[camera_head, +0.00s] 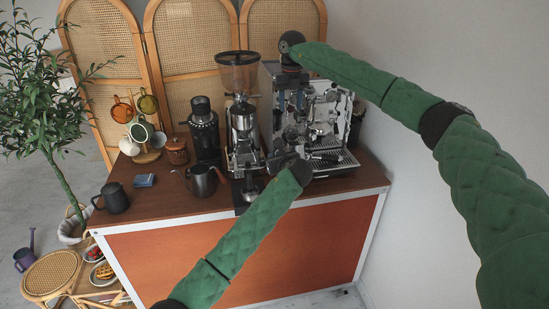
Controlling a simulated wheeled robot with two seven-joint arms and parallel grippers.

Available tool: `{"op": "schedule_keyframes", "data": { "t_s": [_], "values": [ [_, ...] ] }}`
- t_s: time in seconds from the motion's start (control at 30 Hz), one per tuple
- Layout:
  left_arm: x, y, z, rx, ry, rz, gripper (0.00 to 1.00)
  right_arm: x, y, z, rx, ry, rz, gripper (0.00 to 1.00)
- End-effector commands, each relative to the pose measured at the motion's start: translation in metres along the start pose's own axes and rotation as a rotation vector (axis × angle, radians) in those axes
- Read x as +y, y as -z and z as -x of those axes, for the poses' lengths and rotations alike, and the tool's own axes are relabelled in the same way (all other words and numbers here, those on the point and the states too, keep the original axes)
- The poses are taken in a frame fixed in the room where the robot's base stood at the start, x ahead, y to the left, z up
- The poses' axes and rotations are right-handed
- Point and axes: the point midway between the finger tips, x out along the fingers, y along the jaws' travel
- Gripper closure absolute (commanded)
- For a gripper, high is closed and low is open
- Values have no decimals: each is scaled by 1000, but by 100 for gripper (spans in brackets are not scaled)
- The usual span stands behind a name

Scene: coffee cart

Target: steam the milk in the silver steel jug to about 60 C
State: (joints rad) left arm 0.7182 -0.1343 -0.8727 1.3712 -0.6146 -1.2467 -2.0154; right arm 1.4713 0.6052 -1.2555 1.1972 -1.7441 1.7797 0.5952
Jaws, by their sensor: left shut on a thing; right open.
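The espresso machine (335,115) stands at the right end of the cart's wooden top. My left gripper (284,146) is low at the machine's left front corner, shut on a small grey metal shape that looks like the silver steel jug (291,132). The jug is mostly hidden by the gripper and is small in view; its milk cannot be seen. My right gripper (291,100) points down at the machine's left side, just above the jug, with its fingers apart. I cannot make out the steam wand or whether its tip is in the jug.
The coffee grinder (242,135) stands close to the left of both grippers. A white wall (420,180) bounds the right side.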

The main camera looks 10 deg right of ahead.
Motion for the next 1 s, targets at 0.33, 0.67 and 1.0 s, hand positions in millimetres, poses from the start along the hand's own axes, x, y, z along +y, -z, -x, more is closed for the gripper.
{"op": "schedule_keyframes", "data": {
  "t_s": [0.33, 0.67, 1.0],
  "values": [
    [-3, -8, 2, -8, 6, 5, 100, 0, 0, -13, 0, 1, 0, 56],
    [-3, -8, 3, -9, 7, 5, 100, 0, 0, -24, -1, 0, 0, 56],
    [-3, -8, 3, -9, 7, 5, 100, 0, 1, -24, 0, 0, 0, 56]
  ]
}}
